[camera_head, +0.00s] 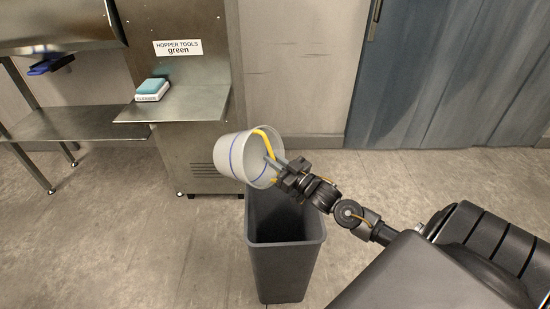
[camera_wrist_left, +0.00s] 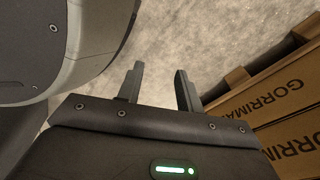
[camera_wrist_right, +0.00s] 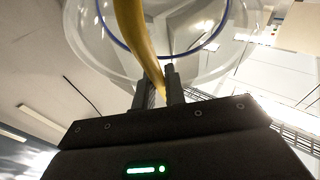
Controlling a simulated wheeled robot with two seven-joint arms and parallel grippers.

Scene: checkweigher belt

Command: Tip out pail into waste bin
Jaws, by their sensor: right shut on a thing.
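The pail (camera_head: 230,156) is whitish and translucent, with a blue line around it and a yellow handle (camera_head: 268,142). It is tilted well over on its side above the back of the waste bin, its mouth facing right and toward me. My right gripper (camera_head: 275,168) is shut on the yellow handle at the mouth side; the right wrist view shows the handle (camera_wrist_right: 137,40) running down between the fingers. The waste bin (camera_head: 283,262) is dark grey, tall and open, standing on the floor. I see nothing inside it. My left gripper (camera_wrist_left: 160,88) is open and empty above the floor.
A steel cabinet (camera_head: 190,95) with a shelf holding a teal-and-white sponge block (camera_head: 151,90) stands behind the bin at left. A steel table (camera_head: 70,123) is further left. Cardboard boxes (camera_wrist_left: 285,120) lie near my left gripper. Floor right of the bin is clear.

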